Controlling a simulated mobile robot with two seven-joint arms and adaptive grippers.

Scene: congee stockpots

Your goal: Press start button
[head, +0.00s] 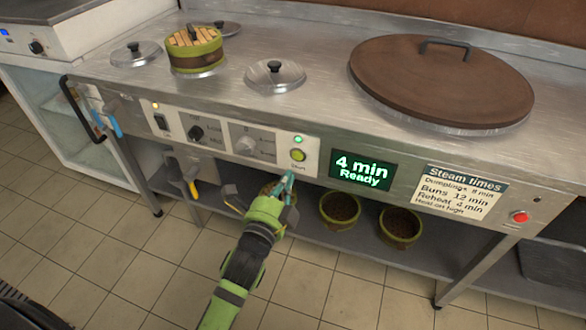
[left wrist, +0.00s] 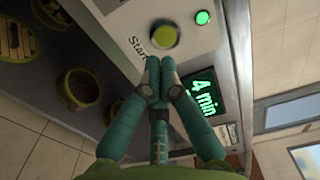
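The start button (head: 298,155) is a round yellow-green knob on the steamer's front panel, under a lit green lamp (head: 298,139). In the left wrist view the start button (left wrist: 163,36) sits beside the printed word "Start", with the lit lamp (left wrist: 203,18) beyond it. The display (head: 361,171) reads "4 min Ready". My left gripper (head: 289,177) is just below the button in the head view. Its teal fingertips (left wrist: 153,62) are together and empty, pointing at the button; a small gap seems to remain. My right gripper is not in view.
A red button (head: 519,216) is at the panel's far right. A steamer basket (head: 194,50) and a large brown lid (head: 440,80) stand on the counter. Bowls (head: 340,208) stand on the shelf below.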

